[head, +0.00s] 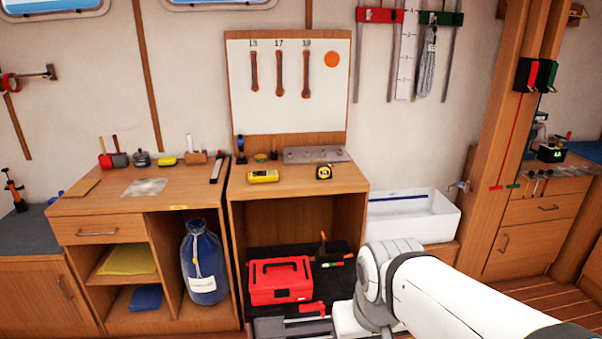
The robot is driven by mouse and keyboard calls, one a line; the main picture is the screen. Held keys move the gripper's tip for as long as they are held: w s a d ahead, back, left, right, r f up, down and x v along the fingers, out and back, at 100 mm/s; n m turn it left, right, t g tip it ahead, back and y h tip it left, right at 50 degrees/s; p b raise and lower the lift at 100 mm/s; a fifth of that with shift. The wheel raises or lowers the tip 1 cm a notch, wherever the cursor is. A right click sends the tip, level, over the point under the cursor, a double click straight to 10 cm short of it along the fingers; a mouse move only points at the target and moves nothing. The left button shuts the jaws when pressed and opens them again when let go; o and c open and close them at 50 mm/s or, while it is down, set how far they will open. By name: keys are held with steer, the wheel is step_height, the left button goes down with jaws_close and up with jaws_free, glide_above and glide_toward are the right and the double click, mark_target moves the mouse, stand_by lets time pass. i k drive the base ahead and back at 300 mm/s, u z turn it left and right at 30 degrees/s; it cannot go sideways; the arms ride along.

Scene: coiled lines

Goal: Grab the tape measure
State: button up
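A small black and yellow tape measure (323,172) sits on the wooden workbench top (293,185), right of centre, below the tool board. My white arm enters from the lower right, in front of the bench.
A yellow meter (263,176) lies left of the tape measure. A grey metal plate (315,155) is behind it. A red toolbox (281,281) sits in the open space below. A white sink (413,215) stands to the right. The bench top between meter and tape measure is clear.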

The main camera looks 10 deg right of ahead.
mark_target(324, 171)
steer(key=z, duration=1.8)
steer(key=i, duration=3.65)
steer(key=u, duration=3.65)
